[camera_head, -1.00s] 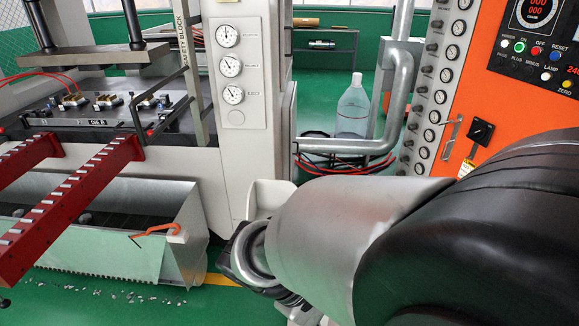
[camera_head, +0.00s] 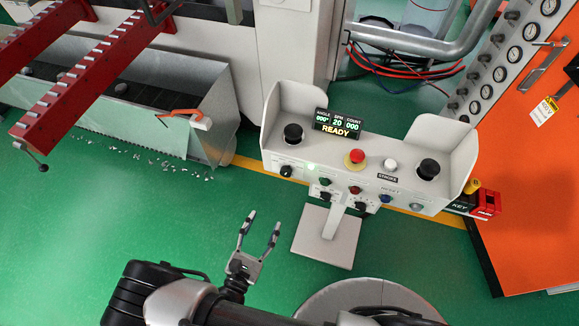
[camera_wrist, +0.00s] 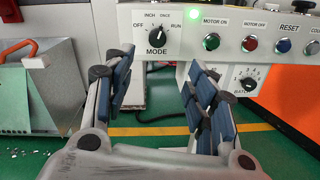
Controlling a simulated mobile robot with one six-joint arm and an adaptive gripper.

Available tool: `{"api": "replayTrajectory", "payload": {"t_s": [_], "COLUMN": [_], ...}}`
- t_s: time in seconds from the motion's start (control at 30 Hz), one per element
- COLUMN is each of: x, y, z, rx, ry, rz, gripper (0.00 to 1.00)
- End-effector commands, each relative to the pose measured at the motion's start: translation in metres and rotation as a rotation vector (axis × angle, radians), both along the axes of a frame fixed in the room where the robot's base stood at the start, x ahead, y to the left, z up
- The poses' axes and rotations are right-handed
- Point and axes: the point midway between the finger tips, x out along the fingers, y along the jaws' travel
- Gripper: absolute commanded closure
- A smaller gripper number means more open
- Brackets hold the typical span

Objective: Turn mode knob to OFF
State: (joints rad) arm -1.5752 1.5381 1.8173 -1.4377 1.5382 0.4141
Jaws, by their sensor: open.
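The mode knob (camera_wrist: 157,44) is a small black rotary knob on the white front of the control box, marked OFF, INCH, ONCE and RUN. Its pointer is too small to read surely. In the head view the mode knob (camera_head: 286,170) is at the left end of the control box front (camera_head: 420,203). My gripper (camera_head: 263,220) is open and empty, below and left of the box, apart from it. In the wrist view my gripper (camera_wrist: 150,88) has its blue-padded fingers on either side of and below the knob.
A red mushroom button (camera_head: 355,158) is on top of the box. A metal bin (camera_head: 215,110) stands left. Green floor is open around my gripper.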

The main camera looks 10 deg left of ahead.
Motion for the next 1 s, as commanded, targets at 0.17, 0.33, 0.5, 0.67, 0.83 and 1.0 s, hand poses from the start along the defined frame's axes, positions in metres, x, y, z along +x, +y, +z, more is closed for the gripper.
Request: {"api": "replayTrajectory", "payload": {"t_s": [0.17, 0.33, 0.5, 0.67, 0.83, 1.0], "x": [0.006, 0.036, 0.073, 0.108, 0.141, 0.162], "y": [0.001, -0.004, -0.008, -0.013, -0.016, -0.018], "z": [-0.005, -0.006, -0.007, -0.006, -0.006, -0.006], "rx": [-0.010, -0.010, -0.008, -0.008, -0.008, -0.008], "ry": [-0.004, -0.002, -0.002, -0.003, -0.003, -0.003], "rz": [0.025, 0.018, 0.017, 0.016, 0.018, 0.021], "gripper": [0.49, 0.49, 0.49, 0.49, 0.49, 0.49]}}
